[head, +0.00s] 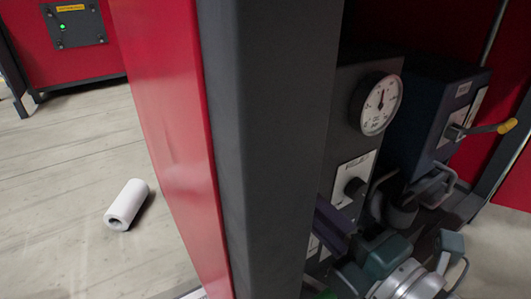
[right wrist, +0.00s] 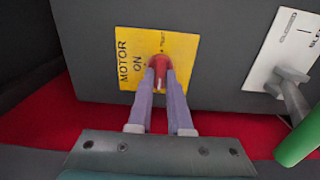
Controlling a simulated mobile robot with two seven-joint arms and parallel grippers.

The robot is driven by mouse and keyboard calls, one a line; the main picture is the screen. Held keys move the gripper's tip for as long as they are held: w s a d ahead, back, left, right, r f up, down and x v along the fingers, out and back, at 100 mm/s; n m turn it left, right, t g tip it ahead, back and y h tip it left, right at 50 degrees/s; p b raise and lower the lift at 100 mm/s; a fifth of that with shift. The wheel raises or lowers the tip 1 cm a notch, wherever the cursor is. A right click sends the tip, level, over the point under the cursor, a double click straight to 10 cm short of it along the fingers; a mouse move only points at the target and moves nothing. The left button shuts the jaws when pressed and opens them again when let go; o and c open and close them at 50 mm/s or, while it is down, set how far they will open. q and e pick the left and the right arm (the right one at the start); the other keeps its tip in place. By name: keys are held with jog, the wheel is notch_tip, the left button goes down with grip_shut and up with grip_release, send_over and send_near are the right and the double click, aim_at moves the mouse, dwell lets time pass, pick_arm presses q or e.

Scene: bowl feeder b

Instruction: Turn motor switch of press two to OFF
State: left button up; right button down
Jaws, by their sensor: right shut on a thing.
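The red motor switch knob (right wrist: 159,66) sits on a yellow plate (right wrist: 130,72) in the right wrist view. The plate's lettering reads MOTOR and ON, with smaller lettering above the knob too small to read. My right gripper (right wrist: 160,80) has its two purple fingers on either side of the knob and is shut on it. A pale mark shows on the knob between the fingers; the exact switch position is hard to tell. In the head view, my right gripper (head: 332,220) is at the lower right beside the dark post, and the motor switch is hidden. My left gripper is not in view.
A dark post (head: 265,130) and red panel (head: 165,120) stand left of the controls. A white roll (head: 126,205) lies on the floor.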

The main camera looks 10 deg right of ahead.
dwell(0.4)
jog(key=c, duration=0.8)
grip_release()
jog(key=shift+c, duration=0.2)
jog(key=p+v, duration=0.3)
jog(key=v, duration=0.7)
jog(key=shift+w, duration=0.1)
